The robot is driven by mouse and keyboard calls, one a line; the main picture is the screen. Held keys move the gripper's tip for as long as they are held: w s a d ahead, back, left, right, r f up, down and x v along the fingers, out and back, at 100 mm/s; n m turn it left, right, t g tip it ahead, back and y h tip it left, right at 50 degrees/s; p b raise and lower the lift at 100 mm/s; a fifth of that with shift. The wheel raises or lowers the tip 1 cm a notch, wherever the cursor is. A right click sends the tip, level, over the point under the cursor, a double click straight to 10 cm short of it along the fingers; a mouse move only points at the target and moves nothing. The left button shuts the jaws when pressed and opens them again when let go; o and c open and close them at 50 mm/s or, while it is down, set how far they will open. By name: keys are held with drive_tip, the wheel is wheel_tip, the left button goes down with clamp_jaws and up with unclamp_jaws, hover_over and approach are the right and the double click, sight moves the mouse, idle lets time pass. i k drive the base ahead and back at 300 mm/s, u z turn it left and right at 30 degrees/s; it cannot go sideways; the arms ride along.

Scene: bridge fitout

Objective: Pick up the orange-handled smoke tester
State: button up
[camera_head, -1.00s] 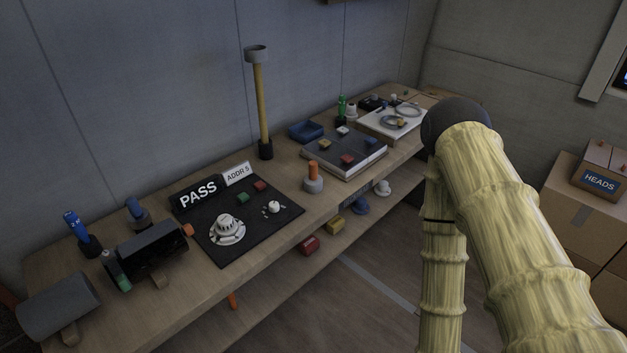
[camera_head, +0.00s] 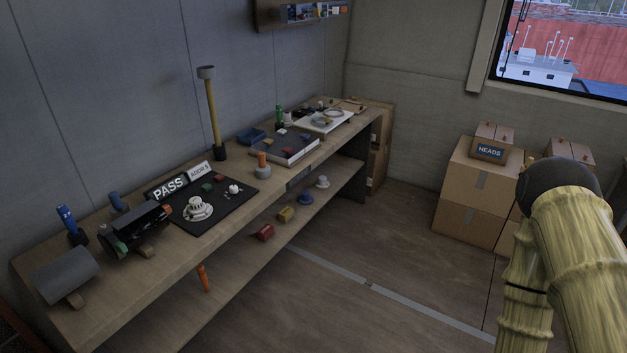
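A small tool with an upright orange handle and a pale grey round base (camera_head: 262,164) stands near the front edge of the workbench (camera_head: 140,268), right of the black mat. A second orange, handle-like object (camera_head: 204,279) shows lower down, below the bench's front edge by the lower shelf; its full shape is hard to tell. A tall yellow pole with a grey cup on top (camera_head: 213,115) stands upright at the back of the bench. My arm, in a yellow sleeve, is at the right, well apart from the bench. My gripper is out of view.
The black mat (camera_head: 232,204) holds a white detector (camera_head: 198,208) and small blocks. A dark tray (camera_head: 286,150) lies farther back. Red, yellow and blue items sit on the lower shelf (camera_head: 238,262). Cardboard boxes (camera_head: 470,208) stand at the right. The middle floor is clear.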

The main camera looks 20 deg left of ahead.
sight(263, 170)
drive_tip(key=u, duration=1.1)
drive_tip(key=i, duration=0.7)
drive_tip(key=u, duration=0.6)
